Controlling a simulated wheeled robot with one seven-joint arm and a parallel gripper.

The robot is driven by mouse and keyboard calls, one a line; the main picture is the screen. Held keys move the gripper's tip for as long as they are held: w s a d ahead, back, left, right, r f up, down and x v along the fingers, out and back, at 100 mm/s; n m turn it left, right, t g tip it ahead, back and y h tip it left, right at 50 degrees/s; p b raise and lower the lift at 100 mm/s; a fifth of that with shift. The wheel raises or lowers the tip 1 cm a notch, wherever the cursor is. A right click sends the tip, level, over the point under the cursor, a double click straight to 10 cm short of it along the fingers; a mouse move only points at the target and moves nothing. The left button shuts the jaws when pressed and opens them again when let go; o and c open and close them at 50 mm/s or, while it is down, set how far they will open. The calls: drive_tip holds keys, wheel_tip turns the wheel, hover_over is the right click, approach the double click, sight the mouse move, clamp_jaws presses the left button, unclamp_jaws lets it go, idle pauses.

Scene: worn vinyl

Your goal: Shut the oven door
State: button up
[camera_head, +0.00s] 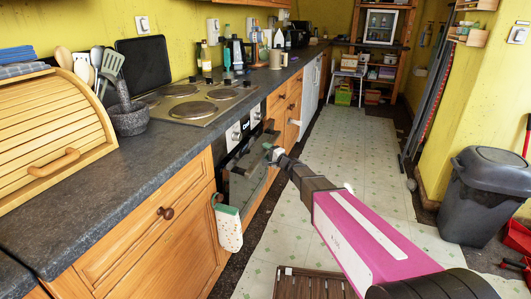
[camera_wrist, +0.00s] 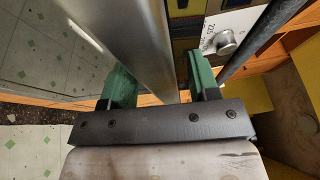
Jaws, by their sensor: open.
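The oven (camera_head: 238,138) is built into the counter front below the hob, with a pale control panel and round knobs. Its dark door (camera_head: 245,172) looks partly open, its top edge standing out from the panel; the exact angle is hard to tell. My gripper (camera_head: 272,153) is at the door's upper far part. In the wrist view my gripper (camera_wrist: 158,75) is open, its green fingers on either side of a silvery edge that seems to be the door (camera_wrist: 135,35). Contact cannot be made out. One oven knob (camera_wrist: 226,42) shows beyond the right finger.
A patterned oven mitt (camera_head: 228,225) hangs beside the oven's near side. The counter (camera_head: 150,165) runs along the left. The tiled floor (camera_head: 350,145) is mostly clear. A grey bin (camera_head: 485,195) stands at right, and a brown slatted item (camera_head: 308,284) lies on the floor in front.

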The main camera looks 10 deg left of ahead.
sight(257, 147)
drive_tip(key=shift+w+a, duration=0.15)
drive_tip(key=shift+a, duration=0.1)
clamp_jaws()
drive_tip(key=a, duration=0.2)
drive_tip(key=w+a+r, duration=0.1)
drive_tip(key=a, duration=0.1)
drive_tip(key=shift+a, duration=0.1)
drive_tip(key=shift+s, duration=0.1)
unclamp_jaws()
